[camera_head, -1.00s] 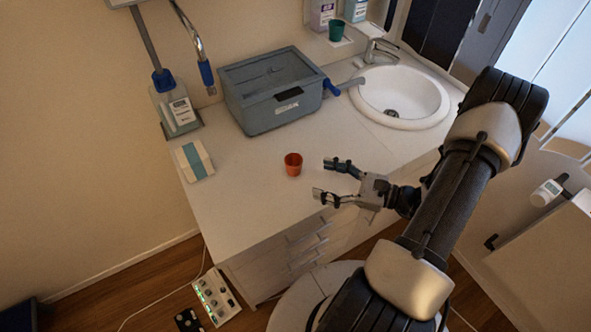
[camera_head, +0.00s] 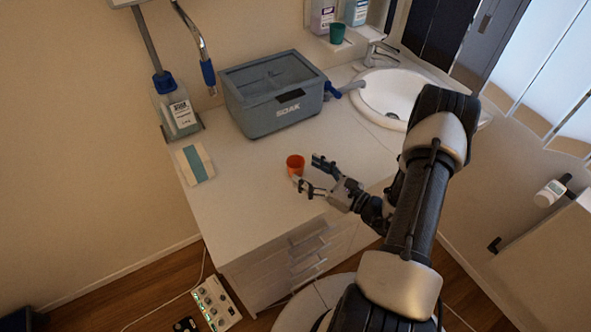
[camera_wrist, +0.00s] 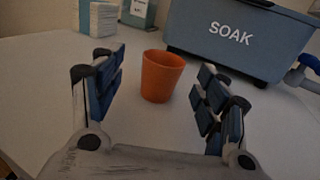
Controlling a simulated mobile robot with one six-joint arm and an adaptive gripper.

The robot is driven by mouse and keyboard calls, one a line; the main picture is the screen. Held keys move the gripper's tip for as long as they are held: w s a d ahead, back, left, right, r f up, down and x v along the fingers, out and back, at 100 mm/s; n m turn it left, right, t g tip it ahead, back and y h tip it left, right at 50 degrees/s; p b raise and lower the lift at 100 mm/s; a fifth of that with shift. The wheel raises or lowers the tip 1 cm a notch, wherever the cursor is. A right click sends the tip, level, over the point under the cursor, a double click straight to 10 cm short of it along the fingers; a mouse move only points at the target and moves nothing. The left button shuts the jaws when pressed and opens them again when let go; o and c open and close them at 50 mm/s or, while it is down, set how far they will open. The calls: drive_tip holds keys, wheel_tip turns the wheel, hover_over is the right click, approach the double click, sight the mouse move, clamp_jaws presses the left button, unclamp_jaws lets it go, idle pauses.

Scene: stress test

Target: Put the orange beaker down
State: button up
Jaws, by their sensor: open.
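The orange beaker (camera_head: 295,163) stands upright on the white counter (camera_head: 240,200), in front of the grey box. In the wrist view the beaker (camera_wrist: 161,76) is just beyond my fingertips, near the middle of the gap between them. My gripper (camera_head: 309,173) is open and empty, with its fingers pointing at the beaker from the lower right. In the wrist view the two fingers of my gripper (camera_wrist: 160,85) are spread wide. The beaker's base is visible on the counter, and I see no finger closed on it.
The grey SOAK box (camera_head: 272,98) with a blue tap stands behind the beaker. A white packet with a teal stripe (camera_head: 195,164) lies to the left. A sink (camera_head: 392,93) and a green cup (camera_head: 337,33) are at the back right. The counter left of the beaker is clear.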

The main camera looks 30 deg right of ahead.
sight(303, 168)
drive_tip(key=shift+b+x, duration=0.8)
drive_tip(key=shift+x, duration=1.95)
drive_tip(key=shift+w+d, duration=0.1)
drive_tip(key=shift+d, duration=0.1)
drive_tip(key=shift+c, duration=0.2)
drive_tip(key=c, duration=1.2)
